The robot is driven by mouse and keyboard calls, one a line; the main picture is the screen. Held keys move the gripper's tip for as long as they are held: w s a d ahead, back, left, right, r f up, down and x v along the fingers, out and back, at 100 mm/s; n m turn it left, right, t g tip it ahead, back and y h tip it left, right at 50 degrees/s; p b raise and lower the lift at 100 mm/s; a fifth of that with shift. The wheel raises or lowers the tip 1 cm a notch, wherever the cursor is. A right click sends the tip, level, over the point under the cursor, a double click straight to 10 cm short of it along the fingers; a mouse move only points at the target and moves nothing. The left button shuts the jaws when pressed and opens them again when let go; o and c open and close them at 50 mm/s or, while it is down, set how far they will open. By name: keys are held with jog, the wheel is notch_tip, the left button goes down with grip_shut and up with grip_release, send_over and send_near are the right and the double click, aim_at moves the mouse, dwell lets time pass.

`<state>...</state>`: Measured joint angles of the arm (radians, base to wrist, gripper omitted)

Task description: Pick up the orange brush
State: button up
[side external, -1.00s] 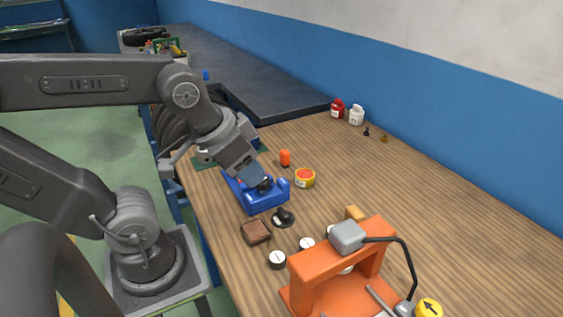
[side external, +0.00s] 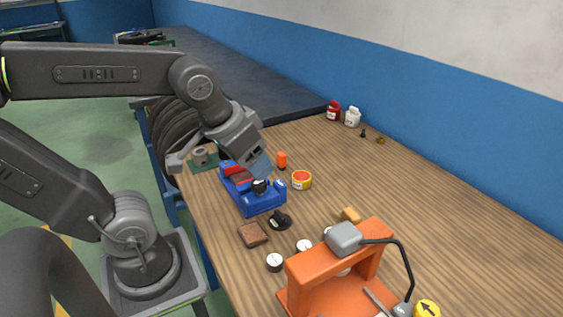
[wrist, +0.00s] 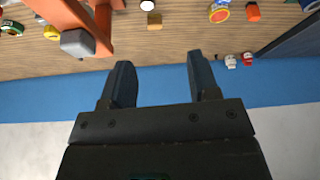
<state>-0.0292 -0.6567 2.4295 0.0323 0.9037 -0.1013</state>
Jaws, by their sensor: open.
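A small upright orange item (side external: 281,159) stands on the wooden bench beyond the blue tray. It is the only small orange thing like a brush, but no bristles can be made out. It also shows at the top of the wrist view (wrist: 253,11). My gripper (side external: 261,167) is above the blue tray, just left of the orange item in the side view, with nothing seen held. In the wrist view my gripper (wrist: 160,75) has its two fingers wide apart and empty, pointing toward the blue wall band.
The blue tray (side external: 262,205) holds a red and a black item. A yellow-red tin (side external: 301,180) stands beside it. A black knob (side external: 279,220), brown block (side external: 253,234) and orange frame (side external: 310,280) lie nearer. Red (side external: 333,111) and white (side external: 353,117) bottles stand by the wall.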

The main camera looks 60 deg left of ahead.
jog(key=w+a+n+g+y, duration=0.2)
jog(key=w+a+n, duration=0.35)
jog(key=w, duration=0.35)
jog(key=n+g+y, duration=0.2)
jog(key=n+g, duration=0.1)
jog(key=n, duration=0.8)
send_near(282, 154)
jog(key=x, duration=0.7)
jog(key=shift+s+d, duration=0.1)
jog(key=shift+x, duration=3)
jog(key=c, duration=1)
jog(key=shift+r, duration=0.15)
